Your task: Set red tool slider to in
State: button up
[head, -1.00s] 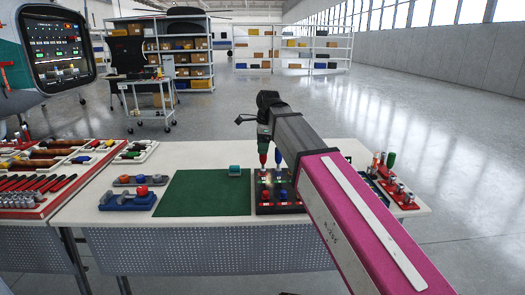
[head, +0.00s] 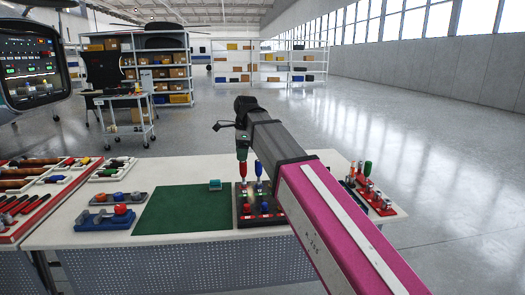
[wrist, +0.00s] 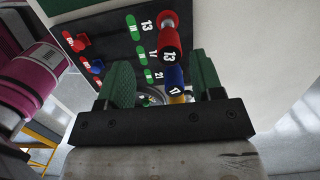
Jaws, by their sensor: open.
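A black panel (head: 256,220) at the right part of the table carries small red (head: 246,208) and blue (head: 264,207) knobs near its front edge. In the wrist view the red knob (wrist: 79,42) sits at the red-label end of its row, away from the green labels (wrist: 133,26). Behind stand a red-handled tool (head: 242,173) marked 13 and a blue-handled tool (head: 258,169) marked 17. My gripper (head: 242,138) is over the back of the panel, above the red-handled tool. In the wrist view its green-padded fingers (wrist: 163,82) are apart, with the blue-handled tool (wrist: 173,78) showing beyond them.
A green mat (head: 185,210) lies left of the panel. Blue and grey holders with red (head: 120,209) and orange knobs stand farther left. A red rack with upright tools (head: 372,192) is at the right end. Trays of hand tools (head: 40,185) fill the left side.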

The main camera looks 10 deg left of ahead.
aim_at(247, 209)
jog(key=k, duration=0.95)
